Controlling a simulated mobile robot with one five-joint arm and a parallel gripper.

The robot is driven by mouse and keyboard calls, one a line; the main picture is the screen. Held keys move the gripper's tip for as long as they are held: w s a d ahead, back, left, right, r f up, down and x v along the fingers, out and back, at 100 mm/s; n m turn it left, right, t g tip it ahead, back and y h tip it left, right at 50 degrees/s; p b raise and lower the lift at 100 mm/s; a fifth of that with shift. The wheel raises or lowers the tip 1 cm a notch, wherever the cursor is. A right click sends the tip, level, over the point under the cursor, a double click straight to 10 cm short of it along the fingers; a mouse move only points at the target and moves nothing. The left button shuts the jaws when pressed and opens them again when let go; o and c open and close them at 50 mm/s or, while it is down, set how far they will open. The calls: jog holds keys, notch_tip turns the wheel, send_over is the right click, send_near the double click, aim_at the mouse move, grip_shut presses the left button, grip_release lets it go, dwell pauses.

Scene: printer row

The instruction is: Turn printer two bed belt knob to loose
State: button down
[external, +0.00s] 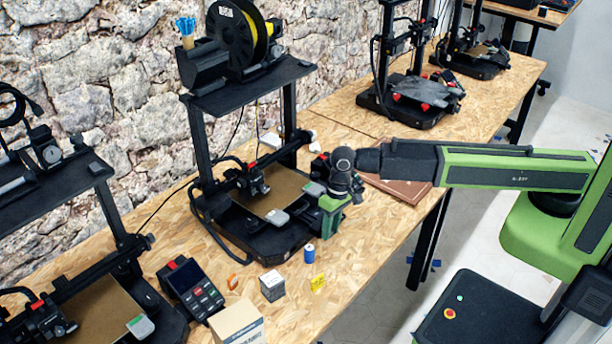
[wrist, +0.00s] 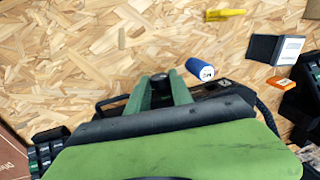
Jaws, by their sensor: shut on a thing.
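Printer two (external: 246,240), taken as the black middle printer with a tan bed (external: 284,193), stands on the wooden bench. My gripper (external: 325,232) is lowered at its front right corner. In the wrist view my gripper (wrist: 160,80) has its two green fingers closed around a small dark knob (wrist: 159,77), which appears to be the bed belt knob. Only its top shows between the fingertips. In the external view the knob is hidden behind my gripper. Its loose or tight marking cannot be read.
A yellow tag (external: 318,283), a dark box (external: 272,285) and an orange piece (external: 232,282) lie on the bench. A handheld control unit (external: 190,288) and a cardboard box (external: 237,323) are nearer. Other printers stand either side.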

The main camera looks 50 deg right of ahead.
jog(key=shift+a+h, duration=0.3)
jog(key=shift+h, duration=0.5)
jog(key=h, duration=0.2)
jog(key=shift+a+f+h, duration=0.15)
jog(key=shift+a+h, duration=0.1)
jog(key=shift+h, duration=0.05)
jog(key=h+b, duration=0.3)
jog(key=shift+a+f, duration=0.2)
jog(key=shift+h+b, duration=0.6)
jog(key=shift+h, duration=0.2)
jog(key=shift+r, duration=0.15)
jog(key=c, duration=1.1)
grip_release()
